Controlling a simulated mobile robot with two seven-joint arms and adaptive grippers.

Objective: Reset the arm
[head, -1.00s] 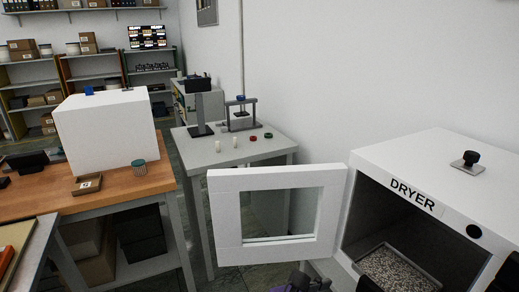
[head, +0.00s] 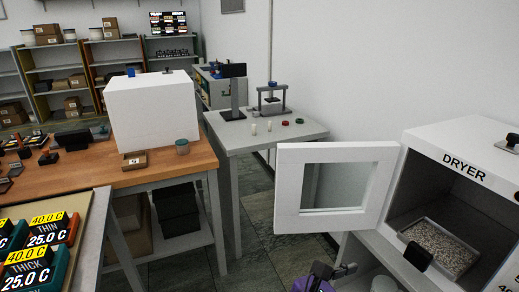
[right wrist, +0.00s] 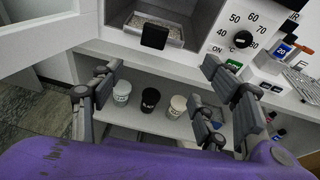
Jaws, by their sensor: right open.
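My right gripper (right wrist: 162,70) is open in the right wrist view, its two fingers spread wide with nothing between them. Beyond and between the fingers, several cups stand on a shelf below the dryer: a white one (right wrist: 122,91), a black one (right wrist: 149,100) and a cream one (right wrist: 177,106). The fingers look apart from them. In the head view only a small purple and grey part of my right gripper (head: 330,270) shows at the bottom edge, below the open dryer door. My left gripper is in neither view.
The dryer (head: 470,150) stands at the right with its door (head: 288,190) swung open to the left. A tray of granules (head: 405,226) sits inside. A grey table with a small press (head: 271,97) is behind. A wooden bench (head: 110,178) and labelled blocks (head: 40,243) are at left.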

